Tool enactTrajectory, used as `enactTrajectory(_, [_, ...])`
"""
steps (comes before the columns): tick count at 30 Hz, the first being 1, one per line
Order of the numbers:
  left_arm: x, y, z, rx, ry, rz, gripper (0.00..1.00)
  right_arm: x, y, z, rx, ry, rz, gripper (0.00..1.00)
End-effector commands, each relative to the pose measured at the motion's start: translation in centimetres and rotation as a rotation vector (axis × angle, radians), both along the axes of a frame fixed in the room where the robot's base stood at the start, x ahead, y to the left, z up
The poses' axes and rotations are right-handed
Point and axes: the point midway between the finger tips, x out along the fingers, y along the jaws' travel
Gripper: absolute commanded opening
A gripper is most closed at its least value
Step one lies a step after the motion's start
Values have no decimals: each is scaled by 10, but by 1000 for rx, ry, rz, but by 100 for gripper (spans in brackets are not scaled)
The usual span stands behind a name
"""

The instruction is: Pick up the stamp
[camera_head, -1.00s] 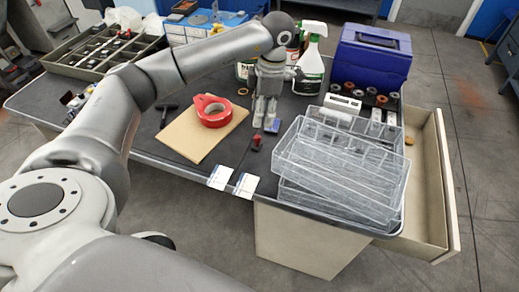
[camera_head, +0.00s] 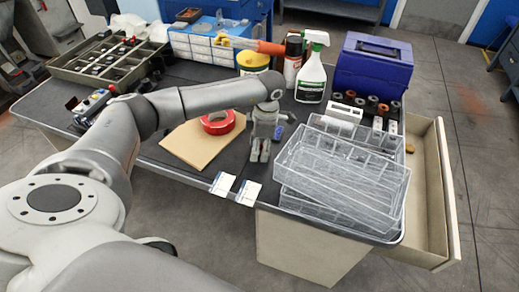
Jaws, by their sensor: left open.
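My left gripper (camera_head: 260,151) is low over the dark bench top (camera_head: 236,168), just right of the brown sheet. Its two fingers point down and are open, with a narrow gap between them. The stamp, a small dark piece with a red part in the earlier frame, is not visible now; the gripper covers the place where it stood. I cannot tell whether the fingers are around it or touching it. My right gripper is not in view.
Stacked clear trays (camera_head: 340,175) stand close to the gripper's right. A small blue item (camera_head: 279,132) is right behind it. A red tape roll (camera_head: 218,122) lies on brown board (camera_head: 192,147). White cards (camera_head: 223,184) lie at the front edge. A spray bottle (camera_head: 311,75) stands behind.

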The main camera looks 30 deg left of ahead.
Motion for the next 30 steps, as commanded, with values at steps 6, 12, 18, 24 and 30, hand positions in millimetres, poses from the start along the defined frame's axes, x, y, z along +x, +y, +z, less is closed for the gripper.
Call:
enactTrajectory(6, [0, 0, 0, -1, 0, -1, 41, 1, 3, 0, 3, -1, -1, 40])
enactTrajectory(12, [0, -1, 0, -1, 0, -1, 15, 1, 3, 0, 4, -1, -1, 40])
enactTrajectory(18, [0, 0, 0, -1, 1, -1, 0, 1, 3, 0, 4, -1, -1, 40])
enactTrajectory(24, [-1, 0, -1, 0, 2, -1, 0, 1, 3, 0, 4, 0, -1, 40])
enactTrajectory(30, [-1, 0, 2, 0, 2, -1, 0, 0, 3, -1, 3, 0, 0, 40])
